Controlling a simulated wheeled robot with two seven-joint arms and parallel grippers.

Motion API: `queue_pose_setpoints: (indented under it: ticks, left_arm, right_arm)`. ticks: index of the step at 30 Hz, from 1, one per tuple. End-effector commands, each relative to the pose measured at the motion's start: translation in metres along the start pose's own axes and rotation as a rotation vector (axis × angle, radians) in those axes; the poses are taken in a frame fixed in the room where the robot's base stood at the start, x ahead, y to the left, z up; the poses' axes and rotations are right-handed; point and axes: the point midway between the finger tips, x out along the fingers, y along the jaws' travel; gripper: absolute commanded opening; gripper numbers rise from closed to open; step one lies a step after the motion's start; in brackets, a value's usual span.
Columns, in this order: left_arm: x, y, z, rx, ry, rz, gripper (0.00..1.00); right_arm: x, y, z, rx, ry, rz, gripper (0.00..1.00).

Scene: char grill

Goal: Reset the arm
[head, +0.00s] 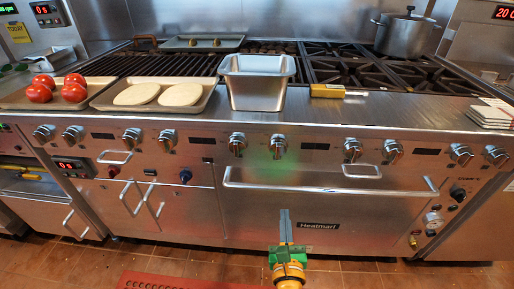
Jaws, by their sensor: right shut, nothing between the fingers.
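My right gripper (286,226) shows at the bottom centre, low in front of the oven door of the steel range (225,190). Its two grey fingers point up and lie together, with nothing between them. The green and yellow wrist shows below the fingers. The gripper appears apart from the counter and from everything on it. My left gripper is not in the head view.
A deep steel pan (257,88) stands on the counter's front ledge. Left of it are a tray with two pale flat rounds (157,96) and a tray with tomatoes (40,93). A pot (404,34) stands at the back right. The oven handle (330,190) juts out.

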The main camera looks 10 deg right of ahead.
Motion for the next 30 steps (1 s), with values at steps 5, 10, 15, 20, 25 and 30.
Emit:
queue_pose_setpoints:
  ticks: [5, 10, 15, 20, 25, 30]
  left_arm:
    - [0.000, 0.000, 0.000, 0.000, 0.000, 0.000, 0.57]
    - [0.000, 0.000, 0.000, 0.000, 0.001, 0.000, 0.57]
    - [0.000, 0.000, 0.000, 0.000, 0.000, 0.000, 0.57]
    - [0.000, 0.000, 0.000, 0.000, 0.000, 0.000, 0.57]
    - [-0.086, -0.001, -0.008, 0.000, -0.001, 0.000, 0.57]
    - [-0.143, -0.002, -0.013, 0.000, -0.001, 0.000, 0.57]
  right_arm:
    - [-0.044, 0.043, -0.129, -1.010, 0.100, 0.406, 0.00]
    - [-0.139, 0.032, -0.265, -1.890, 0.016, 1.010, 0.00]
    - [-0.230, -0.017, -0.341, -2.331, -0.216, 1.565, 0.00]
    - [-0.305, -0.073, -0.377, 2.279, 0.493, -1.883, 0.00]
    - [-0.319, -0.091, -0.294, 2.190, 0.536, -1.863, 0.00]
    - [-0.321, -0.098, -0.237, 2.195, 0.535, -1.863, 0.00]
